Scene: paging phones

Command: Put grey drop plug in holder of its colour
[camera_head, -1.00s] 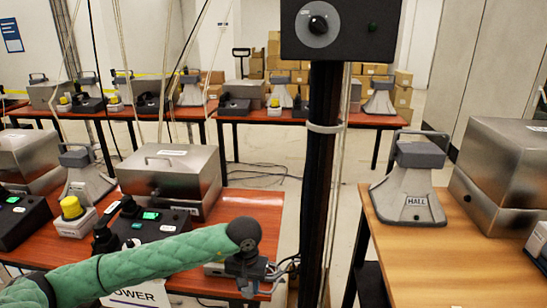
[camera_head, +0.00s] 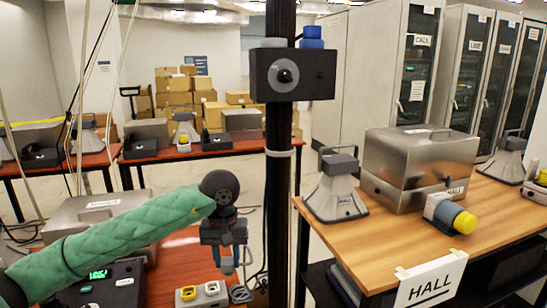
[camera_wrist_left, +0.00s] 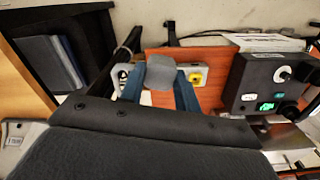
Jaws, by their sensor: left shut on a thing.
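My left gripper (camera_head: 227,262) hangs pointing down at the end of the green-sleeved arm. In the left wrist view its two blue-grey fingers are shut on the grey drop plug (camera_wrist_left: 160,72). A small pale holder block stands on the red-brown table below. It has a yellow-rimmed holder (camera_head: 188,293) and a grey-white holder (camera_head: 212,288) side by side. In the left wrist view the yellow holder (camera_wrist_left: 196,76) is right of the plug, and the pale holder (camera_wrist_left: 122,76) is left, partly hidden by a finger. The plug looks apart from the block. My right gripper is not in view.
A dark post (camera_head: 281,200) with a black box (camera_head: 292,75) stands just right of my gripper. The wooden HALL table (camera_head: 400,235) is at right. A black device with green display (camera_head: 98,278) sits left of the holder block.

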